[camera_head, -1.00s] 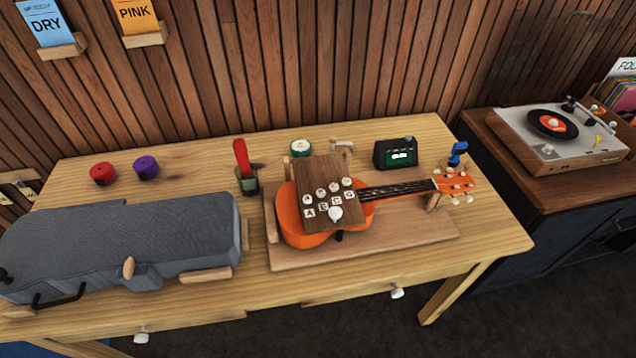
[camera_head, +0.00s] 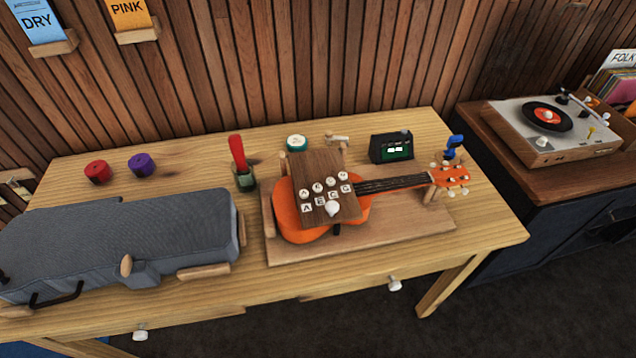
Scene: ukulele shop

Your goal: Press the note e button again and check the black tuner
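The E button (camera_head: 318,187) is second from the left, above the E tile (camera_head: 320,202). A larger white knob (camera_head: 332,209) sits near the board's lower edge. The black tuner (camera_head: 377,150) stands upright behind the ukulele's neck. Its dark green screen (camera_head: 396,149) shows small bright white marks, too small to read. My gripper is not in view.
A grey case (camera_head: 120,235) covers the table's left side. A red-handled tool (camera_head: 237,152) stands left of the ukulele. Red (camera_head: 98,172) and purple (camera_head: 142,164) rolls lie at the back left. A blue item (camera_head: 455,143) is beside the headstock. A record player (camera_head: 520,148) stands on the right cabinet.

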